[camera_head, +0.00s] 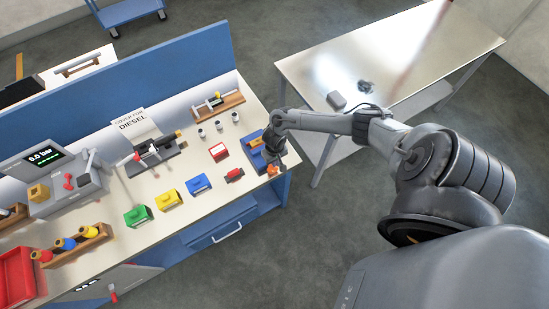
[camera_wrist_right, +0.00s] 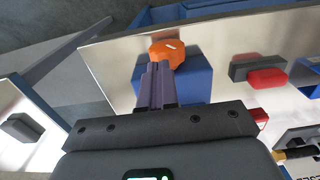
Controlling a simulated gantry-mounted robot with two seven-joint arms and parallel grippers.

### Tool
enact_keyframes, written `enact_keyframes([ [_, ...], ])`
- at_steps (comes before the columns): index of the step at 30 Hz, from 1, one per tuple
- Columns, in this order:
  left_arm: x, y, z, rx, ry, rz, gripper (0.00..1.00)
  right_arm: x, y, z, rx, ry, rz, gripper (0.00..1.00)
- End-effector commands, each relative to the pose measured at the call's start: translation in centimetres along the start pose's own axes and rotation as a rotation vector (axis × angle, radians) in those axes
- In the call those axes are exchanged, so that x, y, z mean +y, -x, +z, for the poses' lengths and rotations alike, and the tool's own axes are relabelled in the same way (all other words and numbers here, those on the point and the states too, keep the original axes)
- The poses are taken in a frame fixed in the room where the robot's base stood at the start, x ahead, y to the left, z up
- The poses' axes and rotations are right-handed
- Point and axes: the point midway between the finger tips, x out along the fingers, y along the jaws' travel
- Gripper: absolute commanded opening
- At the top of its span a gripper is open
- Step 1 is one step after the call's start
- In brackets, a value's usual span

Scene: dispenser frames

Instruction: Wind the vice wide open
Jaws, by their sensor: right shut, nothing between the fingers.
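The vice is a blue block (camera_head: 253,142) at the right end of the workbench, partly hidden by my right arm. Its orange knob (camera_head: 273,170) shows at the bench's front edge. In the right wrist view the blue body (camera_wrist_right: 195,82) lies behind my fingers, with the orange knob (camera_wrist_right: 167,53) just beyond the fingertips. My right gripper (camera_head: 277,160) is at the vice, beside the knob. In the wrist view its fingers (camera_wrist_right: 159,66) are together and empty. I cannot tell whether they touch the knob. The vice's jaw gap cannot be made out. My left gripper is not in view.
A red and dark piece (camera_head: 235,174) lies left of the vice, with blue (camera_head: 198,184), yellow (camera_head: 169,199) and green (camera_head: 138,215) blocks further along. A red-and-white block (camera_head: 219,152) stands behind. A separate metal table (camera_head: 400,55) stands right, across a floor gap.

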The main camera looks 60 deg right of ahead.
Motion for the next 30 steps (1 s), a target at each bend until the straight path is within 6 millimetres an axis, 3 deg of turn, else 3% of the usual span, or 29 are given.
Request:
enact_keyframes([
  [19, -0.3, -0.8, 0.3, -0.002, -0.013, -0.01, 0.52, 0.0, -1.4, 0.0, 0.0, 0.0, 0.0, 0.0],
  [30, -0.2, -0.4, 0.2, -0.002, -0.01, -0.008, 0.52, -0.2, -1.2, 0.0, 0.0, -0.001, 0.0, 0.0],
])
